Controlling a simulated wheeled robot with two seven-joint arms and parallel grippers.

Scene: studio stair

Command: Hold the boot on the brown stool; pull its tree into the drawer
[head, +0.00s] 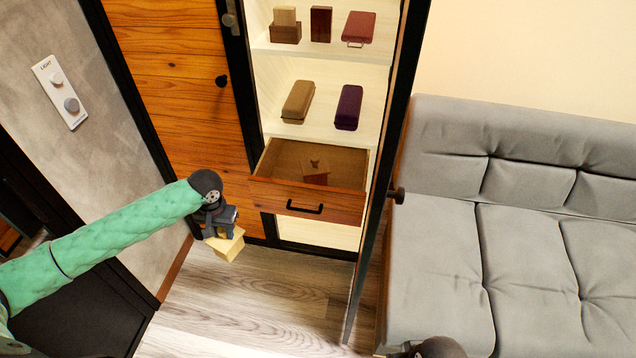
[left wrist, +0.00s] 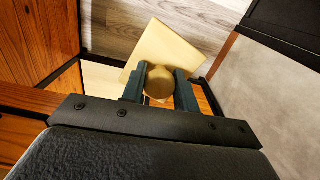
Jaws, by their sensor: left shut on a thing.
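My left gripper (head: 222,236) is shut on a pale yellow wooden block with a round knob, which looks like the boot tree (head: 228,246). In the left wrist view the knob of the tree (left wrist: 160,83) sits between the two fingers, and its flat body lies beyond them. The tree hangs in the air above the floor, left of and lower in the picture than the drawer (head: 290,194). The drawer is pulled open, with a small brown block (head: 316,170) inside. Dark parts of my right arm show at the bottom edge; its fingers cannot be made out. No boot or brown stool can be made out.
Shelves above the drawer hold several boxes, among them a purple one (head: 348,107) and a tan one (head: 298,102). An open dark-framed door (head: 378,190) stands edge-on right of the drawer. A grey sofa (head: 515,250) fills the right. Bare floor (head: 270,290) lies below the drawer.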

